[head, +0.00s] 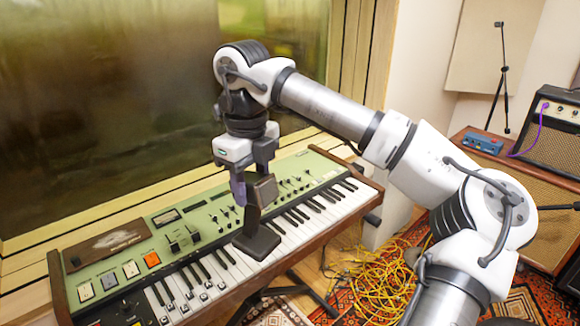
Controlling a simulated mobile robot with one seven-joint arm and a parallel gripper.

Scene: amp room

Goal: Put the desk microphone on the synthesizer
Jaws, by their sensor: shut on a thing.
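The desk microphone (257,241) is dark, with a flat base, a short stem and a squarish head. It stands roughly upright, its base over the middle of the white keys; I cannot tell whether the base touches them. The synthesizer (95,254) has a green panel, wooden end cheeks and a keyboard, and stretches across the left and middle of the head view. My gripper (247,190) points down over the synthesizer and is shut on the microphone near its head. The gripper partly hides the microphone's upper part.
A window with a wooden ledge (95,215) runs behind the synthesizer. Yellow cables (375,285) lie heaped on the patterned rug at the right. An amplifier (552,128), a blue pedal box (483,142) and a thin black stand (502,80) are at the far right.

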